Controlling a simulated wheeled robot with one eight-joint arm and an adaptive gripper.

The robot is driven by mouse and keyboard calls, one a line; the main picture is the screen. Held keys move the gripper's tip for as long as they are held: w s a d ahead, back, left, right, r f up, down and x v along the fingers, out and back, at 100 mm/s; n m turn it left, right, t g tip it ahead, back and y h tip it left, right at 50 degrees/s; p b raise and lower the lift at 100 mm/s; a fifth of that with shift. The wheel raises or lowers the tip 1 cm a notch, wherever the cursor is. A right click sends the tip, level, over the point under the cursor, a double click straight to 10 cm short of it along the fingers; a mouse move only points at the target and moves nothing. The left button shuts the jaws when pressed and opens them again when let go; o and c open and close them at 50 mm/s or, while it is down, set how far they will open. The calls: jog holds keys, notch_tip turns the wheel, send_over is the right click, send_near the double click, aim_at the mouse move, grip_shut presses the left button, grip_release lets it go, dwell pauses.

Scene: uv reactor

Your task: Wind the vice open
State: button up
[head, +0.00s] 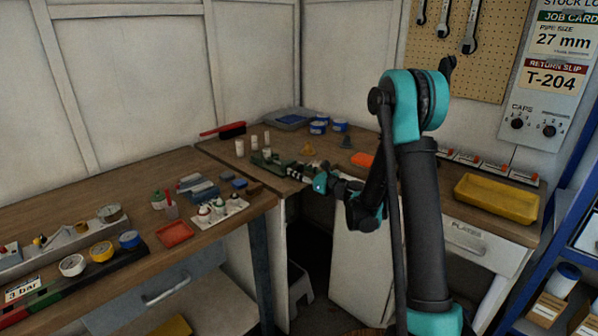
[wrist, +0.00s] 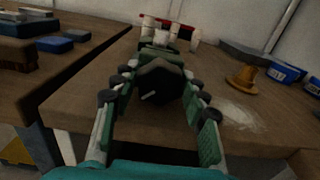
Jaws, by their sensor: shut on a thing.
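The green vice (head: 268,161) sits at the front edge of the back bench in the head view, near the corner. In the wrist view its green body (wrist: 161,55) lies straight ahead, behind a dark, rounded hub (wrist: 160,84) with a small pale mark on its face. My gripper (head: 296,172) reaches the vice's front end from the right. In the wrist view my gripper (wrist: 158,90) has one finger on each side of the dark hub and is shut on it. The hub hides most of the jaws, so their gap cannot be told.
White cylinders (wrist: 148,24) stand behind the vice. An orange-brown cone-like piece (wrist: 243,78) and blue tubs (wrist: 285,72) are to its right. A red-handled brush (head: 224,130) lies behind. Left bench (head: 150,225) holds tapes and bottles; a yellow tray (head: 497,199) sits far right.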

jog(key=c, duration=0.3)
jog(key=shift+n, duration=2.4)
jog(key=shift+c, duration=0.2)
jog(key=o, duration=1.2)
jog(key=shift+c, duration=0.2)
jog(key=shift+s, duration=0.1)
jog(key=v, duration=1.2)
